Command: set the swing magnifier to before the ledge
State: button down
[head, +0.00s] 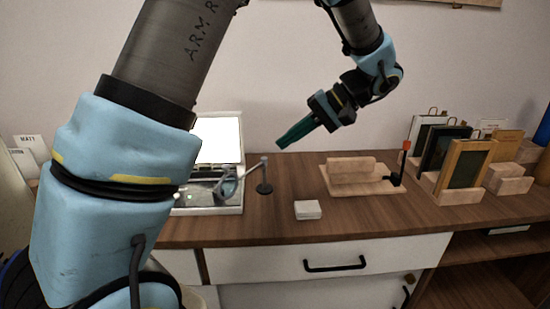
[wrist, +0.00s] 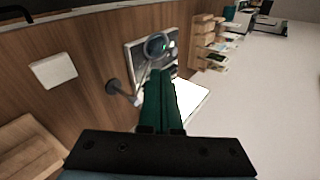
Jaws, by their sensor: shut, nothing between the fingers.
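The swing magnifier (head: 228,186) has a round lens on an arm that runs to a post on a dark round base (head: 265,189). In the head view its lens hangs over the lower part of a tray with a bright white panel (head: 217,141). The wrist view also shows the lens (wrist: 158,46) over the tray and the post's base (wrist: 113,87). My gripper (head: 280,146) has green fingers, shut and empty, in the air above the table, up and right of the post. I cannot tell which part is the ledge.
A small white block (head: 308,209) lies on the wooden table right of the post. A wooden block on a board (head: 361,178) with a red-tipped lever stands further right. Framed panels in wooden stands (head: 463,165) fill the right end. Table between is clear.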

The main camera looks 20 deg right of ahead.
jog(key=p, duration=0.4)
send_near(228, 171)
jog(key=x, duration=0.4)
jog(key=shift+f, duration=0.1)
jog(key=shift+w+a+f, duration=0.25)
jog(key=shift+a+f, duration=0.05)
jog(key=shift+a, duration=0.25)
jog(key=w+a+m+t+h+b, duration=0.5)
jog(key=w+m+b, duration=0.4)
jog(key=b, duration=0.7)
jog(key=shift+w+a+t, duration=0.4)
jog(key=shift+w+a, duration=0.1)
jog(key=shift+w, duration=0.65)
